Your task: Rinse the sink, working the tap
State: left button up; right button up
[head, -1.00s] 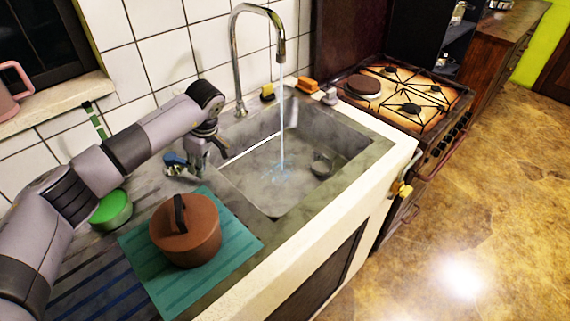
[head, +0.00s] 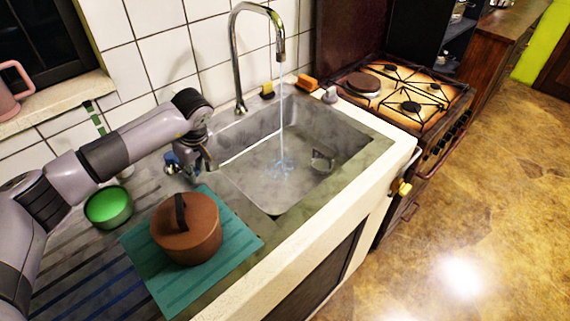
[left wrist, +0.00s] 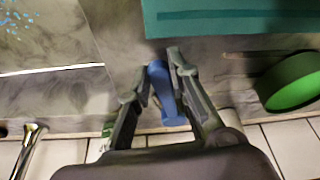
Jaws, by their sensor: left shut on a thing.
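The chrome tap (head: 234,57) curves over the sink, and a thin stream of water (head: 281,115) falls from its spout. The grey sink (head: 255,185) has splashing water at its bottom. A blue tap handle (head: 171,160) is left of the sink. My left gripper (head: 192,172) is down at this handle. In the left wrist view its fingers (left wrist: 161,62) are closed around the blue handle (left wrist: 162,88), one on each side. The tap's base (left wrist: 28,145) shows there at the lower left. My right gripper is not in view.
A brown lidded pot (head: 188,240) stands on a teal mat (head: 240,237) in front of the gripper. A green bowl (head: 108,207) is at the left. Yellow and orange sponges (head: 308,82) lie behind the sink. A gas cooker (head: 415,90) stands to the right.

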pick_arm(q)
jog(key=shift+s+a+f+m+t+h, duration=0.15)
jog(key=shift+s+a+m, duration=0.25)
jog(key=shift+m, duration=0.25)
jog(key=shift+s+a+r+m+t+h, duration=0.15)
jog(key=shift+s+a+m, duration=0.15)
jog(key=shift+s+m, duration=0.3)
jog(key=shift+w+f, duration=0.1)
jog(key=shift+w, duration=0.05)
jog(key=o, duration=0.4)
jog(key=shift+o, duration=1.4)
